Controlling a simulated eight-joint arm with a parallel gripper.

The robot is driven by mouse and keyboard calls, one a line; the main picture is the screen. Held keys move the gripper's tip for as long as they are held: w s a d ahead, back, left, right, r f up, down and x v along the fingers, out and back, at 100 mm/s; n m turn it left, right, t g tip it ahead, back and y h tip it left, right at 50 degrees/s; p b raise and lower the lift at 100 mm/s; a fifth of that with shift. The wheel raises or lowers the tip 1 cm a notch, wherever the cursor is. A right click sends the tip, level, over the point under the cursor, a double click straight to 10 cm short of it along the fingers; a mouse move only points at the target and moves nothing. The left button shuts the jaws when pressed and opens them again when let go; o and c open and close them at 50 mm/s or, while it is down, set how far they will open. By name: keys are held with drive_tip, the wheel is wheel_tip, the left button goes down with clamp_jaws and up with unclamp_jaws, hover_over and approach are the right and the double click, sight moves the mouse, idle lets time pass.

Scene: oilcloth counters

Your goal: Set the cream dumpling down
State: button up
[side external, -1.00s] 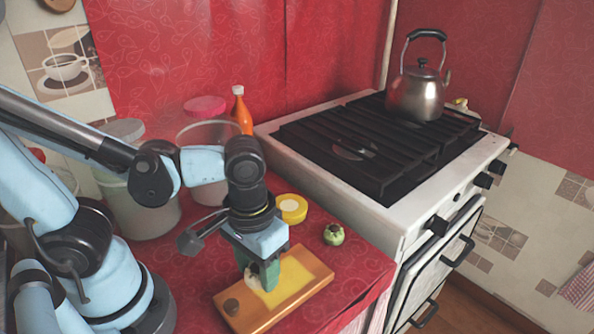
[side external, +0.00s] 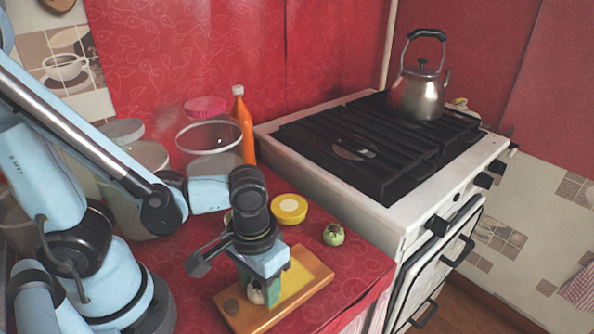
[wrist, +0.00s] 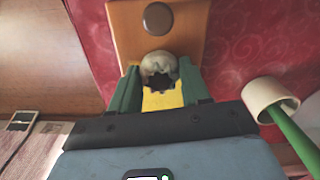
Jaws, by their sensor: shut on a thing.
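The cream dumpling (side external: 256,296) is a small pale pleated lump with a dark centre, also seen in the wrist view (wrist: 158,66). My gripper (side external: 264,293) points down over the wooden board and is shut on the dumpling. In the wrist view my gripper's green fingers (wrist: 160,84) stand on either side of it. The orange-brown board (side external: 318,270) has a yellow panel and a dark round disc (side external: 231,306) near its left end; the disc also shows in the wrist view (wrist: 158,18). I cannot tell whether the dumpling touches the board.
A yellow round tin (side external: 289,209) and a green round vegetable (side external: 333,235) stand behind the board. Jars (side external: 212,140) and an orange bottle (side external: 243,125) are farther back. The stove (side external: 360,140) with a kettle (side external: 418,95) is right. The wrist view shows a cream cup-like thing (wrist: 268,96).

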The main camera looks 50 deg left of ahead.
drive_tip(key=o, duration=0.6)
drive_tip(key=shift+r, duration=0.1)
drive_tip(key=shift+r, duration=6.05)
drive_tip(key=shift+f, duration=5.85)
drive_tip(key=shift+r, duration=0.1)
